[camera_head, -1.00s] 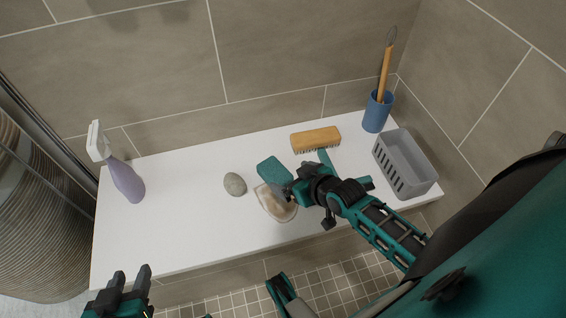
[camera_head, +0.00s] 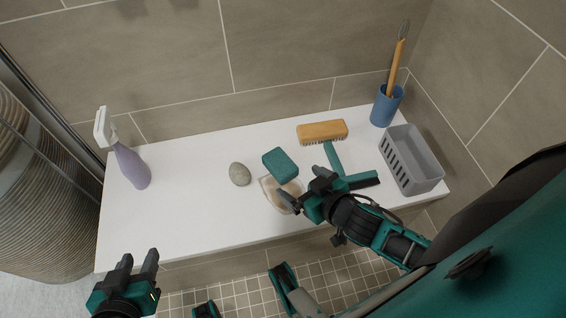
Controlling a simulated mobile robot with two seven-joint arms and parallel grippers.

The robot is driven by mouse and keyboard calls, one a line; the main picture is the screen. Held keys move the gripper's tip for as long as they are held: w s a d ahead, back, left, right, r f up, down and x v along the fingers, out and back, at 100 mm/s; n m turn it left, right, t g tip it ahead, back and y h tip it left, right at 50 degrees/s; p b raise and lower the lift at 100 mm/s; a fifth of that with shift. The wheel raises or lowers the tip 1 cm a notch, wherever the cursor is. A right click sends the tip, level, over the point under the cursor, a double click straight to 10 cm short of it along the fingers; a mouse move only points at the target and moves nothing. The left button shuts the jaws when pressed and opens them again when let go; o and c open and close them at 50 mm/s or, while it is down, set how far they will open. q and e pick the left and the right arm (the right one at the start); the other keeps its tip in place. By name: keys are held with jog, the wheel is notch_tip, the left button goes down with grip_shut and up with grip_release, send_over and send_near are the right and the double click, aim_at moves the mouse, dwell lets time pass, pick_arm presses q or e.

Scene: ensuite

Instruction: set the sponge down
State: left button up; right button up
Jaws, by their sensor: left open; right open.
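A teal sponge (camera_head: 280,165) lies on the white bench (camera_head: 190,215), at the back edge of a beige soap dish or shell (camera_head: 275,197); whether it rests partly on the dish I cannot tell. My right gripper (camera_head: 299,186) is open and empty, just in front and to the right of the sponge, over the dish, part of which it hides. My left gripper (camera_head: 138,262) is open and empty at the lower left, in front of the bench edge.
A grey stone (camera_head: 239,174) lies left of the sponge. A wooden brush (camera_head: 322,131) and a teal squeegee (camera_head: 333,157) lie behind and right. A grey basket (camera_head: 411,166) and a blue cup (camera_head: 386,106) stand at right, a purple spray bottle (camera_head: 132,165) at left. The bench's left middle is clear.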

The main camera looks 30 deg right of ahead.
jog(key=w+d+f, duration=0.1)
jog(key=d+f, duration=0.1)
jog(key=d, duration=0.1)
jog(key=b, duration=0.2)
send_near(280, 162)
jog(key=x, duration=0.3)
jog(key=shift+w+d, duration=0.15)
jog(key=shift+d, duration=0.2)
jog(key=shift+w+a+f+b, duration=0.1)
jog(key=shift+w+f+b, duration=0.1)
jog(key=shift+w+b, duration=0.15)
jog(key=x, duration=0.1)
jog(key=b+x, duration=0.1)
jog(key=x, duration=0.1)
jog(key=shift+a+f, duration=0.3)
jog(key=shift+w+f+b, duration=0.15)
jog(key=shift+w+b, duration=0.2)
jog(key=shift+w, duration=0.15)
jog(key=c, duration=1.1)
pick_arm(q)
jog(key=f, duration=0.1)
jog(key=d+f, duration=0.1)
jog(key=shift+w+d+f, duration=0.1)
jog(key=shift+w+f, duration=0.25)
